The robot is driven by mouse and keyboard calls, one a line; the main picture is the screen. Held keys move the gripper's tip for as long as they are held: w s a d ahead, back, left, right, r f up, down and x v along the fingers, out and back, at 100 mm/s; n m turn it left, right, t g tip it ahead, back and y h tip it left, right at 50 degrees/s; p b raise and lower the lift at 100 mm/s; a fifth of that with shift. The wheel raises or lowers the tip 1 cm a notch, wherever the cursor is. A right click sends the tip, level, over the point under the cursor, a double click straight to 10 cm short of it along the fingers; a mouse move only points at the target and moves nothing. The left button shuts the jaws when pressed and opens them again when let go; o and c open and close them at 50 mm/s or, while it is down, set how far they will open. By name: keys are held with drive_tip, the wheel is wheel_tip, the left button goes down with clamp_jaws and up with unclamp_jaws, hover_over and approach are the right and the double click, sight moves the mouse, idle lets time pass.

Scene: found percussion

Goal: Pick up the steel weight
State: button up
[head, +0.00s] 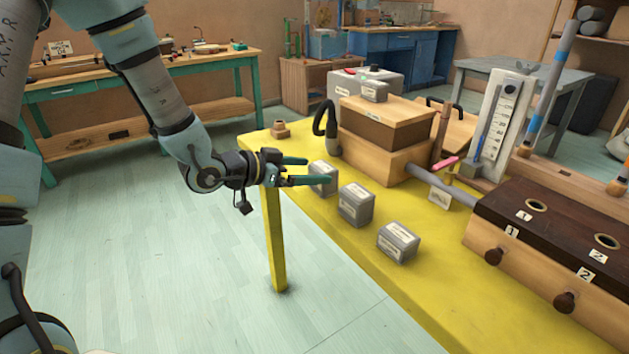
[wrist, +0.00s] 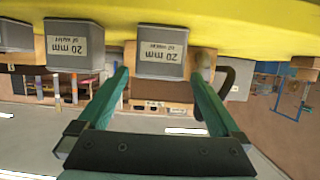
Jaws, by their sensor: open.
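Three grey metal block weights with white labels stand in a row on the yellow table: the far one (head: 327,188), the middle one (head: 356,205) and the near one (head: 398,243). My gripper (head: 308,171) is open at the table's left edge, level with the far weight. In the head view one finger overlaps that weight's left side. I see no grip on either.
The yellow table (head: 330,222) also holds a wooden box (head: 385,155) with a black hose behind the weights, a small brown nut-like piece (head: 280,130), and a dark-topped box with holes (head: 545,225) at right. Floor left of the table is clear.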

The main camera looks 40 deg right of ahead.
sight(334, 169)
drive_tip(key=p+x, duration=0.1)
drive_tip(key=x, duration=0.6)
drive_tip(key=shift+d+r, duration=0.1)
drive_tip(key=shift+d, duration=0.1)
drive_tip(key=shift+c, duration=0.2)
clamp_jaws()
idle(0.4)
drive_tip(key=shift+r, duration=0.1)
